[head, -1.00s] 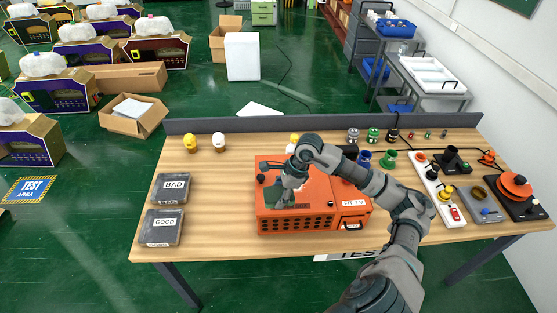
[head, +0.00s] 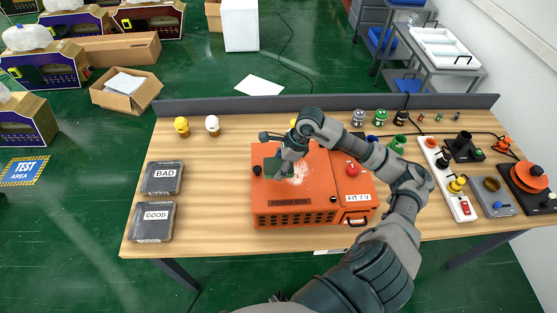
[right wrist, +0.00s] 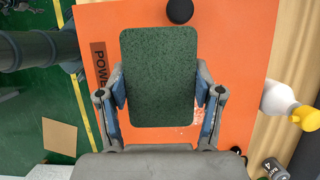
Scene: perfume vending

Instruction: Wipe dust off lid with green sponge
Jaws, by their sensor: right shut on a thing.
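The orange power box (head: 265,205) stands in the middle of the table. A pale patch of dust (head: 300,174) shows on its lid, just right of the sponge. My right gripper (head: 280,168) is shut on the green sponge (head: 271,166) over the left part of the lid. In the right wrist view the sponge (right wrist: 158,75) sits flat between both fingers, above the orange lid (right wrist: 230,50). A few white specks show by its lower edge. I cannot tell whether the sponge touches the lid. My left gripper is not in view.
Boxes marked BAD (head: 162,178) and GOOD (head: 153,222) lie at the left. A yellow bulb (head: 181,126) and a white bulb (head: 212,125) stand behind. A white power strip (head: 452,180) and other devices fill the right side. The left-centre tabletop is clear.

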